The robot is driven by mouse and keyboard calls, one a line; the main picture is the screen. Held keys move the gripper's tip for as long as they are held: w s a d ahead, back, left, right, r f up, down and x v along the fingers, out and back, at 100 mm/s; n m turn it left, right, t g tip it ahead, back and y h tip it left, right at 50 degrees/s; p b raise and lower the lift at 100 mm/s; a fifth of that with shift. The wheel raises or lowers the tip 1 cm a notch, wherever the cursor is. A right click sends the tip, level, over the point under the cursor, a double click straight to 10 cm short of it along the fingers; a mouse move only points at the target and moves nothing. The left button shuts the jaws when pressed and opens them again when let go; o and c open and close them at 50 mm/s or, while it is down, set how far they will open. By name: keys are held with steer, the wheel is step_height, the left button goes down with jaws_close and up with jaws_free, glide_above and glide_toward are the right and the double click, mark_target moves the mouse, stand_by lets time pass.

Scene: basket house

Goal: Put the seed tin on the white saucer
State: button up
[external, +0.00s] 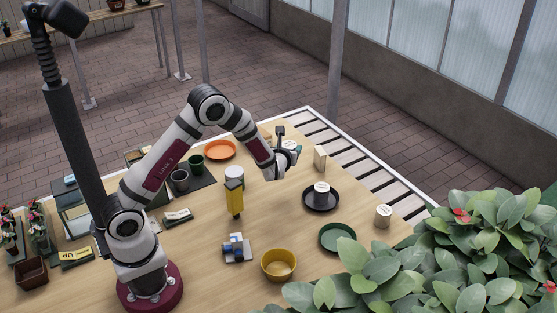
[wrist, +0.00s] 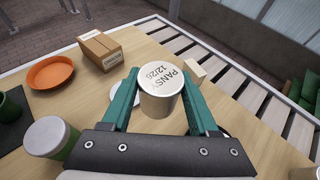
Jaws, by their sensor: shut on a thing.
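My gripper (wrist: 162,95) is shut on a pale metal seed tin (wrist: 160,80), whose light lid reads "PANSY 12/26". The tin is upright or nearly so between the green fingers. In the external view my gripper (external: 287,157) is over the far part of the table, with the tin's pale top (external: 290,145) just visible. A white rim, seemingly the white saucer (wrist: 117,97), shows below and left of the tin in the wrist view. The rest of it is hidden by tin and finger; I cannot tell the height gap.
A dark saucer (external: 321,204) bears another tin (external: 321,190); a further tin (external: 383,216) stands at right. Nearby are an orange dish (wrist: 50,72), a cardboard box (wrist: 100,48), a wooden block (external: 320,158), a white-lidded jar (wrist: 49,137), a green saucer (external: 338,238) and a yellow bowl (external: 278,265).

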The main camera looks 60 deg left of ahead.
steer(key=a+f, duration=0.2)
steer(key=a, duration=0.1)
steer(key=a+f, duration=0.2)
steer(key=a, duration=0.2)
steer(key=w+a+f, duration=0.1)
steer(key=a+f, duration=0.1)
steer(key=a, duration=0.1)
steer(key=shift+a+f, duration=0.25)
steer(key=shift+a, duration=0.1)
step_height(320, 180, down, 4)
steer(key=shift+a+f, duration=0.1)
steer(key=shift+f, duration=0.1)
steer(key=o, duration=1.4)
steer(key=shift+c, duration=0.2)
